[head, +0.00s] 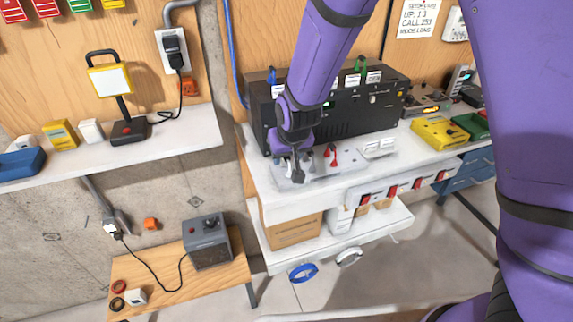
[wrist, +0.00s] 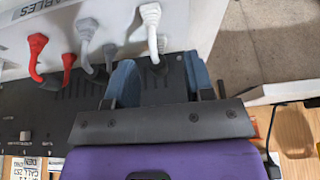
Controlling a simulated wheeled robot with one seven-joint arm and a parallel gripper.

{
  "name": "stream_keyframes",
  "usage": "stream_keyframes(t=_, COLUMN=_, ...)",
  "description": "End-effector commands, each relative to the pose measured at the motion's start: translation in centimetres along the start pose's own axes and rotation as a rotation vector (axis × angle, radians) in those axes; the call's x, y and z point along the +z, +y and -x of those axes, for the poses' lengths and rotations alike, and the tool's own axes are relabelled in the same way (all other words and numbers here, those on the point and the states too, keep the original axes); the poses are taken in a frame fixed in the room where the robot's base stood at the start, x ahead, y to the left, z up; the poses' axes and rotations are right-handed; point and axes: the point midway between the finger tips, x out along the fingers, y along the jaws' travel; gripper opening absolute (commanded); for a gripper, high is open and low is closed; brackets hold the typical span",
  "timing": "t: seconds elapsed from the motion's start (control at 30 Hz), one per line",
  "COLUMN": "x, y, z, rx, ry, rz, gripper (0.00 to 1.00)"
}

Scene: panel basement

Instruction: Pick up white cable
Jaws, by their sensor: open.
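A white cable with a thick plug end (wrist: 150,14) hangs from a white panel labelled "CABLES" (wrist: 60,12) in the wrist view. Its lower end reaches down between my gripper's fingers (wrist: 160,72). The fingers, with blue pads, are apart on either side of it, and I cannot tell whether either touches it. In the head view my gripper (head: 297,176) points down over the white panel (head: 345,168) at the bench's front left; I cannot make out the white cable there.
Two grey cables (wrist: 88,28) and two red cables (wrist: 38,44) sit beside the white one. A black equipment box (head: 350,118) stands close behind my gripper. A yellow device (head: 438,132) is to the right.

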Motion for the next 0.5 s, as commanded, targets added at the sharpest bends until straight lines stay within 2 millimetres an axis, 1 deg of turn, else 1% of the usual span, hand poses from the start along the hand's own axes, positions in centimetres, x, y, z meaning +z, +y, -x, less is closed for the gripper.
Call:
stream_keyframes(t=0.03, x=0.0, y=0.2, z=-0.8, rx=0.002, ry=-0.002, rz=-0.003, gripper=0.48)
stream_keyframes(t=0.1, x=0.0, y=0.2, z=-1.6, rx=0.001, ry=-0.002, rz=-0.001, gripper=0.48)
stream_keyframes(t=0.2, x=-0.1, y=0.1, z=-2.5, rx=0.000, ry=0.000, rz=0.000, gripper=0.48)
stream_keyframes(t=0.3, x=-0.1, y=0.1, z=-2.9, rx=0.000, ry=0.000, rz=0.000, gripper=0.48)
stream_keyframes(t=0.5, x=-0.1, y=0.1, z=-2.9, rx=0.000, ry=0.001, rz=0.001, gripper=0.48)
